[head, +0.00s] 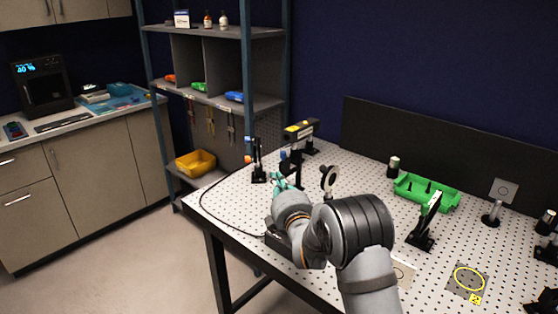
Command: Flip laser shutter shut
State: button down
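The laser (302,130), a dark box with a yellow label on its front end, is mounted above the far left part of the perforated optical table (340,170). A small black post-mounted part (291,162) stands just below and in front of the laser; it looks like the shutter, but its flap position is too small to tell. My gripper (279,180), with teal fingers, is just in front of and below this part, low over the table. The arm comes from the lower right. The gripper's finger gap is too small to read, and I cannot tell whether it touches anything.
A black post mount (259,165) stands left of my gripper, and a round lens mount (329,180) stands to its right. A green tray (427,192) and a tilted black mount (425,222) are farther right. A black cable runs along the table's left edge. A shelf rack (215,95) stands behind.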

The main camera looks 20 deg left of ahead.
aim_at(285, 162)
jog(key=w+a+p, duration=0.3)
jog(key=w+p, duration=0.1)
jog(key=w, duration=0.5)
jog(key=shift+d, duration=0.1)
